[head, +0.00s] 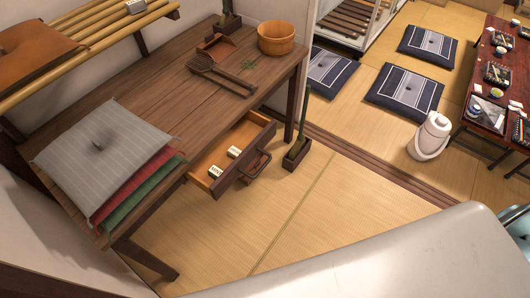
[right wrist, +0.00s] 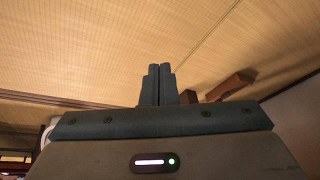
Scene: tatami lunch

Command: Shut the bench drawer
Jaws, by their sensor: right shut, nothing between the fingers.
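The wooden bench drawer (head: 222,187) is pulled out from under the bench top (head: 170,98) in the head view. Its handle (head: 256,167) is on the outer front, facing the open floor. Two small pale blocks (head: 234,152) lie inside the drawer. My right gripper (right wrist: 159,70) shows in the right wrist view with its fingers together and nothing between them, against the mat floor. Neither gripper shows in the head view, so I cannot tell how far the right one is from the drawer.
Grey, red and green cushions (head: 98,150) are stacked on the bench's near end. A wooden tub (head: 276,39) stands at its far end. A green-stemmed holder (head: 297,151) stands on the floor beyond the drawer. Tatami (head: 300,215) before the drawer is clear. A dark wooden piece (right wrist: 232,85) lies right of my fingers.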

